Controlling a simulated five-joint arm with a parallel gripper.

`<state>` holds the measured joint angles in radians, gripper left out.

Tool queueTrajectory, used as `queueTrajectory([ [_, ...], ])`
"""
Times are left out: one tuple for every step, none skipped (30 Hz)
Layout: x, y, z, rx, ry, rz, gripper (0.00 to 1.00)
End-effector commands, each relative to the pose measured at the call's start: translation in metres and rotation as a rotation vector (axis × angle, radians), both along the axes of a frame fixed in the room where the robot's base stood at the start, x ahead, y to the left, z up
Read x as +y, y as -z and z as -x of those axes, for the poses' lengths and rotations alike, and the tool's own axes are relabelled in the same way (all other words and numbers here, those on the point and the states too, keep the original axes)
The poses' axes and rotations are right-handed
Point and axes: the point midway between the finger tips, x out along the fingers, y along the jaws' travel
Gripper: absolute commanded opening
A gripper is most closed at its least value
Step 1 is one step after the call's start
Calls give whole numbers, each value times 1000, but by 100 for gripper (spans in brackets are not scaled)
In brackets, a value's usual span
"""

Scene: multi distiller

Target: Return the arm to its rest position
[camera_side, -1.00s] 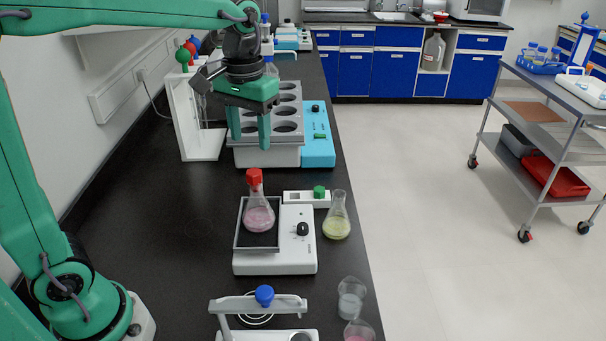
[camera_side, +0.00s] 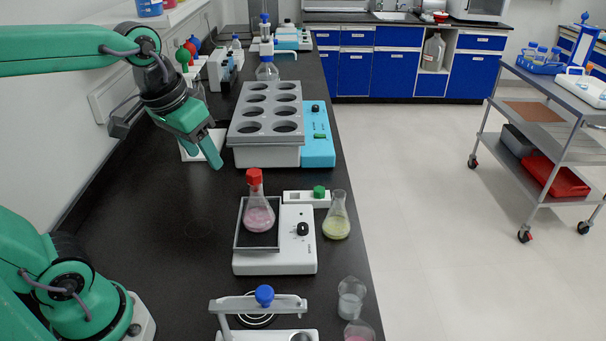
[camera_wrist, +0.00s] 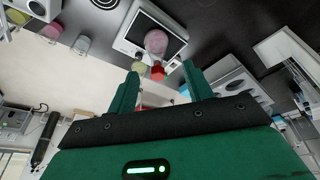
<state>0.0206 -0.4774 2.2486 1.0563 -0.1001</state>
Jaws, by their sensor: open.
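My gripper (camera_side: 217,150) is open and empty in the side view. It hangs tilted over the left part of the black bench, to the left of the grey multi-hole block. In the wrist view its two green fingers (camera_wrist: 158,85) stand apart with nothing between them. My arm reaches in from the left edge of the side view. A flask with pink liquid and a red cap (camera_side: 258,214) stands on the white stirrer plate (camera_side: 275,262), clear of my gripper. It also shows in the wrist view (camera_wrist: 156,42).
The grey block with holes (camera_side: 266,150) joins a blue unit (camera_side: 318,148). A yellow-liquid flask (camera_side: 337,225) and beakers (camera_side: 351,297) stand near the bench's right edge. A white stand is partly hidden behind my gripper. The bench left of the stirrer is clear.

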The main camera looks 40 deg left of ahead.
Motion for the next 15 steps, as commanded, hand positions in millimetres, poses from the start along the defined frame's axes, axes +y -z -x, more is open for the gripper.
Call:
queueTrajectory([
  [1, 2, 9, -27, 9, -4, 51],
  [2, 4, 13, -42, 15, -6, 51],
  [2, 7, 18, -60, 23, -9, 51],
  [3, 8, 21, -75, 29, -13, 51],
  [3, 10, 25, -87, 34, -15, 51],
  [4, 13, 29, -105, 41, -19, 51],
  [4, 14, 32, -117, 46, -22, 51],
  [4, 16, 35, -126, 50, -24, 51],
  [5, 18, 38, -140, 56, -28, 51],
  [5, 20, 40, -148, 59, -30, 51],
  [5, 21, 41, -155, 61, -31, 51],
  [5, 23, 43, -162, 65, -33, 51],
  [5, 24, 44, -168, 66, -35, 51],
  [5, 24, 45, -173, 68, -36, 51],
  [6, 25, 46, -176, 70, -37, 51],
])
